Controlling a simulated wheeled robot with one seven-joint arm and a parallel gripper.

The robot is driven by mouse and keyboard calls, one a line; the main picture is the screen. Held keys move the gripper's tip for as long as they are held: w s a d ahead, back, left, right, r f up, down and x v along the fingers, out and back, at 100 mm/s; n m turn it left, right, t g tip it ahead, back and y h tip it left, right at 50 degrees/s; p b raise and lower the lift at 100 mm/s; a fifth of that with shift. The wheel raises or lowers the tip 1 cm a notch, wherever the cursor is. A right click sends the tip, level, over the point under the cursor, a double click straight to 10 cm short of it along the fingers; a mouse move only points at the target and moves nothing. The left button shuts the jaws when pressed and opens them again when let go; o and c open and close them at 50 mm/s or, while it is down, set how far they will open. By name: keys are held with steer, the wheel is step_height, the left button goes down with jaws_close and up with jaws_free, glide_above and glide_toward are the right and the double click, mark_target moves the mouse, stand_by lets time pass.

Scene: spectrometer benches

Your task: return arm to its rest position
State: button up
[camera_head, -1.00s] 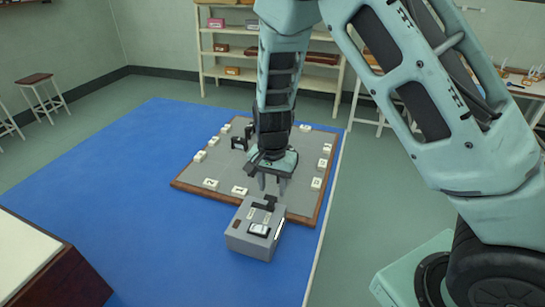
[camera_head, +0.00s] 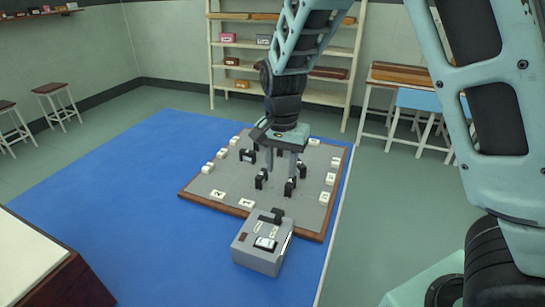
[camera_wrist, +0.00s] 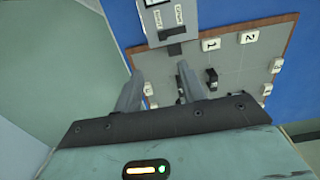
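My gripper (camera_head: 284,168) hangs over the grey board in the head view, fingers pointing down. Its two fingers stand apart with nothing between them. They also show apart in the wrist view (camera_wrist: 158,88). My arm reaches forward from the right side of the head view and bends down to the gripper. The grey box (camera_head: 258,257) with a small display and a black piece on top stands at the board's near edge, nearer the head camera than the gripper. The box is partly cut off at the top of the wrist view (camera_wrist: 153,20).
The wood-edged grey board (camera_head: 232,190) lies on a blue floor area (camera_head: 120,190). It bears white numbered tags and several upright black pieces (camera_head: 247,155) near my fingers. A pale-topped wooden bench (camera_head: 25,260) is at lower left. Shelves (camera_head: 245,45) stand behind. Blue floor left is clear.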

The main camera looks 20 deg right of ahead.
steer(key=s+a+r+n, duration=0.1)
steer(key=s+a+n, duration=0.2)
steer(key=s+n, duration=0.2)
steer(key=s+a+r+n, duration=0.2)
steer(key=s+n, duration=0.4)
steer(key=s, duration=0.6)
steer(key=s+a+r+n, duration=0.1)
steer(key=s+a+n, duration=0.3)
steer(key=s, duration=0.4)
steer(key=shift+s+a+r+n+y, duration=0.3)
steer(key=shift+s+a+r+n, duration=0.1)
steer(key=shift+n, duration=0.5)
